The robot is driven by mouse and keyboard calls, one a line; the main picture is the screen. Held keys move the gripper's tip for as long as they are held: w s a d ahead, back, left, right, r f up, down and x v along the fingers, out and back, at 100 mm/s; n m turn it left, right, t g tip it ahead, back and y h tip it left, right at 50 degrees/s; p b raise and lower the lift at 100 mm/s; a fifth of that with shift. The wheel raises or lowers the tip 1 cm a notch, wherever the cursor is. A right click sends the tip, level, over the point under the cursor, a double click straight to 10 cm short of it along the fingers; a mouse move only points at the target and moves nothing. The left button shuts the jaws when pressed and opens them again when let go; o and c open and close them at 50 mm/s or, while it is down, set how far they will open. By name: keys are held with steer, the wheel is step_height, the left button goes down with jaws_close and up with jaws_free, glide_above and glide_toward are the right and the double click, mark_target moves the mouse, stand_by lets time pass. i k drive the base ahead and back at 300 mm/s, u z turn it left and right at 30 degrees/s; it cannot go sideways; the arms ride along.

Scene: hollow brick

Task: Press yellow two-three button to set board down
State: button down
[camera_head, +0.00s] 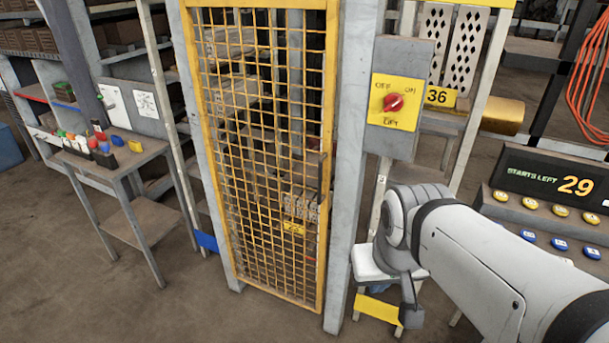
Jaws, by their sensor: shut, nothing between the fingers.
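The button panel (495,212) stands at the right, partly covered by my arm. It has a row of yellow buttons (560,210) above a row of blue buttons (560,244). The button labels are too small to read, so I cannot tell which is two-three. My gripper (410,317) hangs low, left of and below the panel, apart from the buttons. It is shut and empty. Two pale boards with diamond-shaped holes (466,45) stand upright behind the lift box; I cannot tell if either is the task's board.
A display (560,182) reads "STARTS LEFT 29". A grey box with a red lift knob (393,103) is on a post. A yellow mesh gate (265,150) stands in the middle, shut. A small table (130,150) with coloured items is at left. Floor at lower left is clear.

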mark_target(530, 203)
steer(key=z, duration=1.75)
